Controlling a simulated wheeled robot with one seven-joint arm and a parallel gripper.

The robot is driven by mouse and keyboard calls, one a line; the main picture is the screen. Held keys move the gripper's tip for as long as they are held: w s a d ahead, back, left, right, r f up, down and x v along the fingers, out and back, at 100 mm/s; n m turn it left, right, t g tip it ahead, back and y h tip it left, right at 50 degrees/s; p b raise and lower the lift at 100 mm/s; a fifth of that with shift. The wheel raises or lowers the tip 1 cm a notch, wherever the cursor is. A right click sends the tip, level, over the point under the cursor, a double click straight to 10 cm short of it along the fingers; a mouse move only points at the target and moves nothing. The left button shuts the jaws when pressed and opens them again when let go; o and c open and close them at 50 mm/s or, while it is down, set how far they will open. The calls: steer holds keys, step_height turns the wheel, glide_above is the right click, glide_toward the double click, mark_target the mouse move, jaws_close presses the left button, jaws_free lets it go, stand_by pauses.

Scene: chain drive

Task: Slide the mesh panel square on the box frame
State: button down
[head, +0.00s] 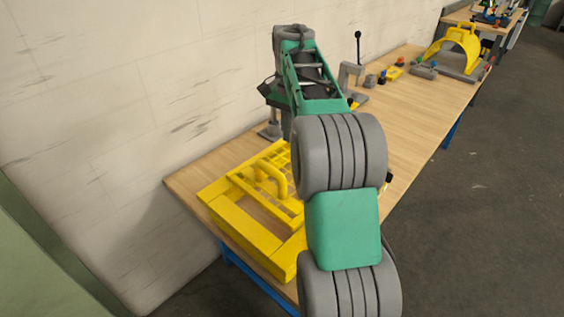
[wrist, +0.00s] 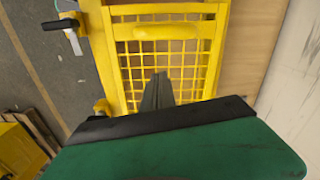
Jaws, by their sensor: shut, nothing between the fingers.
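The yellow mesh panel (head: 247,187) lies on the yellow box frame (head: 229,219) at the near end of the bench. The panel has an arched handle (head: 272,177). In the head view an uncovered opening shows between the panel and the frame's near side. In the wrist view the mesh panel (wrist: 188,70) and its handle (wrist: 165,30) lie beyond my gripper (wrist: 160,76). The fingers are shut and empty, over the mesh; I cannot tell whether they touch it. My arm hides the right part of the frame in the head view.
A clamp with a black handle (wrist: 62,24) sits beside the frame. Farther along the wooden bench (head: 407,117) are a lever fixture (head: 352,68), several small parts and a yellow arched guard (head: 459,45). A wall runs along the bench's back.

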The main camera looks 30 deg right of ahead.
steer(key=f, duration=0.6)
steer(key=f+p, duration=0.1)
steer(key=f, duration=0.2)
steer(key=shift+d+f, duration=0.25)
steer(key=a, duration=0.1)
steer(key=s+a, duration=0.1)
steer(key=a, duration=0.1)
steer(key=shift+s+a+f+p, duration=0.1)
steer(key=shift+s+p, duration=0.2)
steer(key=shift+p, duration=0.1)
steer(key=shift+a+f, duration=0.15)
steer(key=shift+s, duration=0.1)
